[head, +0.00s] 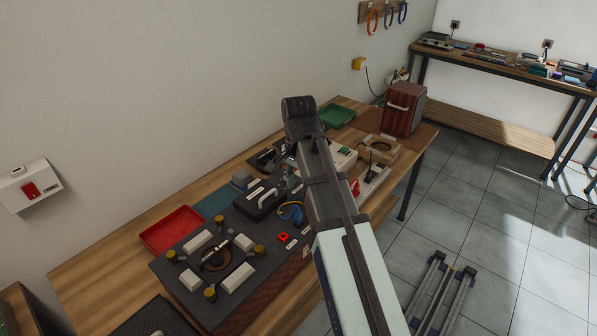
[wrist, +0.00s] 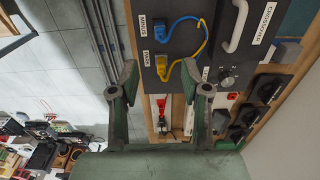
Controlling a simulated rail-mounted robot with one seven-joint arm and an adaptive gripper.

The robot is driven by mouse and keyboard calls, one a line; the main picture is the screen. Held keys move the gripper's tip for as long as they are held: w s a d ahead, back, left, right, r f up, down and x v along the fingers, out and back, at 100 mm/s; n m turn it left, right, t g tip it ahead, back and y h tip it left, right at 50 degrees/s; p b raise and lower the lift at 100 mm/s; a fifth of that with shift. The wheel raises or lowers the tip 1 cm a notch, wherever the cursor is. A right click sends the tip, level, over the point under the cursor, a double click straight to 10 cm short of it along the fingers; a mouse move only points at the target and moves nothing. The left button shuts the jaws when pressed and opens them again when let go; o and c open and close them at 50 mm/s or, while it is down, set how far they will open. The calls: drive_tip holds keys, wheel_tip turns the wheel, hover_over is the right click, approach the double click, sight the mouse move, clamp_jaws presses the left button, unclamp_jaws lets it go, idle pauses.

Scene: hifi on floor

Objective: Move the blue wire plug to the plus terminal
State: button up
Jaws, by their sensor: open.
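The small print is hard to read. My gripper (wrist: 159,76) is open and empty, its fingers either side of the lower yellow block in the picture; contact is not visible. The wire (head: 291,211) shows in the head view beside my arm; my fingertips are hidden there.
The dark panel box (head: 190,290) stands on the wooden bench, with a black case (head: 257,203) and a red block (head: 283,237) on it. A red tray (head: 171,230) lies to the left.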

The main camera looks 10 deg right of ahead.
sight(299, 214)
wheel_tip(299, 214, down, 12)
drive_tip(key=shift+f+p, duration=0.1)
drive_tip(key=shift+p, duration=1)
clamp_jaws()
drive_tip(key=shift+r+p, duration=0.6)
drive_tip(key=shift+r, duration=0.15)
idle(0.7)
drive_tip(key=shift+r+p, duration=1.3)
drive_tip(key=shift+r, duration=0.3)
drive_tip(key=shift+f, duration=0.1)
